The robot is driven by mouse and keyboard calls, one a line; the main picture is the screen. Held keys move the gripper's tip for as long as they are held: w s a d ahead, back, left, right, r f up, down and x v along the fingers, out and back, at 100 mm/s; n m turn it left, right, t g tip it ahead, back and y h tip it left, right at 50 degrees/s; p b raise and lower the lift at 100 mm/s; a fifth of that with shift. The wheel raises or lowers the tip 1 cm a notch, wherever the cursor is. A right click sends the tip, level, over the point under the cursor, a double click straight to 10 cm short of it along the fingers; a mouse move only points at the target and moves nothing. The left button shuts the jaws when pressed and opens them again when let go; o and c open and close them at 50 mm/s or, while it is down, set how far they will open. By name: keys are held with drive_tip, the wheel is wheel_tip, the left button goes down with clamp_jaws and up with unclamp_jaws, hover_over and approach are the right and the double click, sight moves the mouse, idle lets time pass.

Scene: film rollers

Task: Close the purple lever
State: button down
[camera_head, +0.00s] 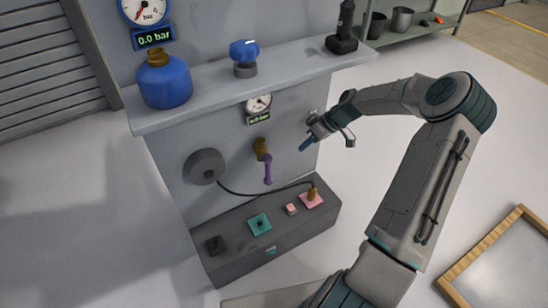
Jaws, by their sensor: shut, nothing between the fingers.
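The purple lever (267,169) hangs down from a brass valve (260,147) on the front of the grey panel. Its handle points nearly straight down. My gripper (304,147) is shut and empty to the right of the lever, a little higher than the handle and apart from it. My arm reaches in from the right side of the picture. The lever is in full view, with nothing in front of it.
A small gauge (259,104) sits above the valve. A grey disc (204,166) with a black cable is at left. A low box (272,231) with coloured squares stands below. The shelf (215,95) overhead holds a blue bottle (164,82) and a blue knob (245,52).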

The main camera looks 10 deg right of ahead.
sight(268, 171)
idle(0.3)
drive_tip(key=a+f+b, duration=0.5)
drive_tip(key=a+f, duration=0.3)
drive_tip(key=a, duration=0.1)
drive_tip(key=shift+s+a, duration=0.3)
drive_tip(key=shift+s, duration=0.1)
drive_tip(key=shift+y, duration=0.3)
